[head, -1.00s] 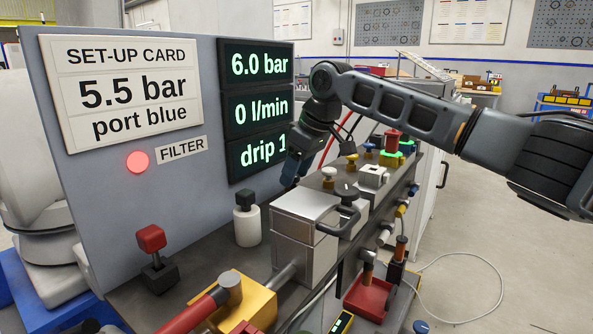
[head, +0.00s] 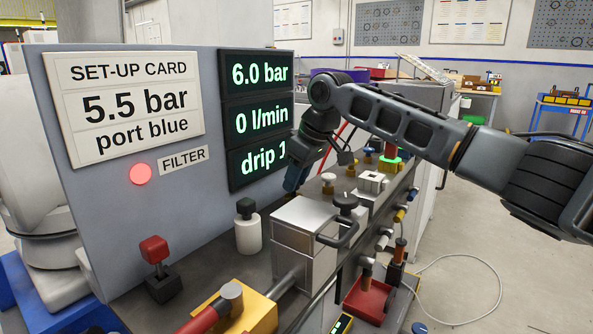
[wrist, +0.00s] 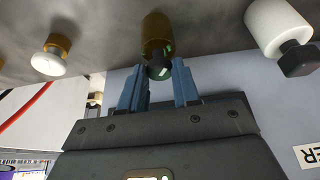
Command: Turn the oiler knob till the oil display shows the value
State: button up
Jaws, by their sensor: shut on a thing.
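In the wrist view my gripper (wrist: 159,84) has its two blue fingers on either side of a dark knob (wrist: 158,70), shut on it. The knob sits at the end of a brass oiler body (wrist: 155,30). In the head view my gripper (head: 293,180) is beside the grey panel, behind the silver block; the oiler is hidden there. The oil display (head: 258,163) is the lowest of the dark screens and reads "drip 1", its digit partly covered by my arm.
The upper screens read 6.0 bar (head: 259,70) and 0 l/min (head: 260,117). The set-up card (head: 125,105) says 5.5 bar, port blue. A red lamp (head: 141,174) is lit by FILTER. A white bottle (head: 248,232) and a silver block (head: 308,245) stand close to my gripper.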

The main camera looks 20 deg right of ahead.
jog(key=p, duration=0.2)
jog(key=shift+s+a+r+m+p, duration=0.1)
jog(key=shift+a+r+m+p, duration=0.05)
jog(key=shift+r+m+p, duration=0.25)
jog(key=shift+p, duration=0.85)
jog(key=m+h+p, duration=0.1)
jog(key=m+p, duration=0.1)
jog(key=p, duration=0.3)
jog(key=shift+f, duration=0.15)
jog(key=m+p, duration=0.1)
jog(key=p, duration=0.1)
jog(key=m+h+p, duration=0.1)
jog(key=m+p, duration=0.2)
jog(key=p, duration=0.1)
jog(key=shift+a+t+h, duration=0.25)
jog(key=shift+t+h, duration=0.15)
jog(key=m+h+p, duration=0.1)
jog(key=m+p, duration=0.2)
jog(key=m, duration=0.2)
jog(key=shift+a+f+h+p, duration=0.1)
jog(key=shift+f+h+p, duration=0.1)
jog(key=shift+h+p, duration=0.2)
jog(key=m, duration=0.2)
jog(key=shift+f+m+g+h, duration=0.1)
jog(key=shift+m+g+h, duration=0.2)
jog(key=shift+g+h, duration=0.1)
jog(key=shift+m+g+h, duration=0.3)
jog(key=shift+m+h, duration=0.1)
jog(key=shift+m, duration=1)
